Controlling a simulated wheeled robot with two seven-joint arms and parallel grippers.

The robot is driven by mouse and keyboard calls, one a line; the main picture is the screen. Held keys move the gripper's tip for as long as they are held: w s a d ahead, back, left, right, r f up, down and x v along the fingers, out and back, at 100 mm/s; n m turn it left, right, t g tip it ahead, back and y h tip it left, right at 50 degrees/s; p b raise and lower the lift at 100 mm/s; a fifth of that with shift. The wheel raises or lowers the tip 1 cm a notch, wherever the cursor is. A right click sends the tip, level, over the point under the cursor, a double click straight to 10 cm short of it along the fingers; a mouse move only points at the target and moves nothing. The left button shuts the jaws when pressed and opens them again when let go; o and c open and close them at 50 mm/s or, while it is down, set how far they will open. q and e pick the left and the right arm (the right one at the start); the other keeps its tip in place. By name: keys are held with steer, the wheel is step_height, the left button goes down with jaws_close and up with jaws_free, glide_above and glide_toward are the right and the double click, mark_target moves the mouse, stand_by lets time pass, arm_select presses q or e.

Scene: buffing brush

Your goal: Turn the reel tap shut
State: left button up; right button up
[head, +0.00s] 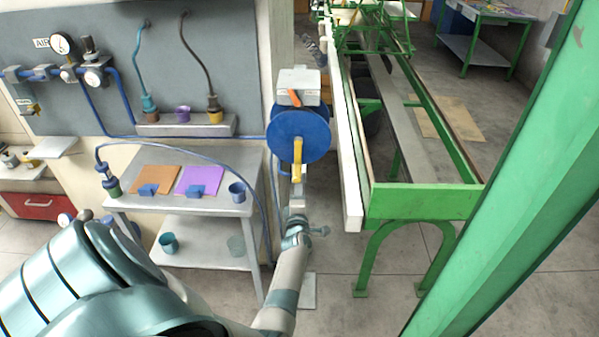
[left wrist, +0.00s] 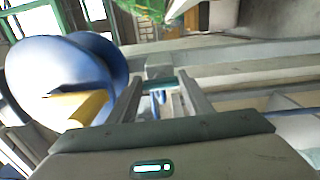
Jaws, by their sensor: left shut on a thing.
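The blue hose reel (head: 315,128) stands upright beside the end of the small table, with a yellow crank handle (head: 298,165) on its face. It also shows at the left of the left wrist view (left wrist: 35,70). My left gripper (head: 297,200) is just below the reel, small and partly hidden by my own wrist. In the left wrist view its fingers (left wrist: 162,84) sit either side of a small teal bar beside a grey block (left wrist: 158,66). The gripper is shut on this bar, which seems to be the reel tap's handle. Its exact angle is unclear. My right gripper is out of view.
A grey box (head: 300,78) with an orange lever (head: 294,97) tops the reel. The small table (head: 230,208) at left carries mats, cups and a blue hose. A green-framed bench (head: 420,202) stands close on the right, and a green post (head: 510,160) crosses the foreground.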

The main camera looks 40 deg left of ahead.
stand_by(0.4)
arm_select(q)
steer(key=o, duration=1.1)
steer(key=shift+c, duration=0.2)
steer(key=shift+d+f, duration=0.1)
steer(key=shift+d, duration=0.05)
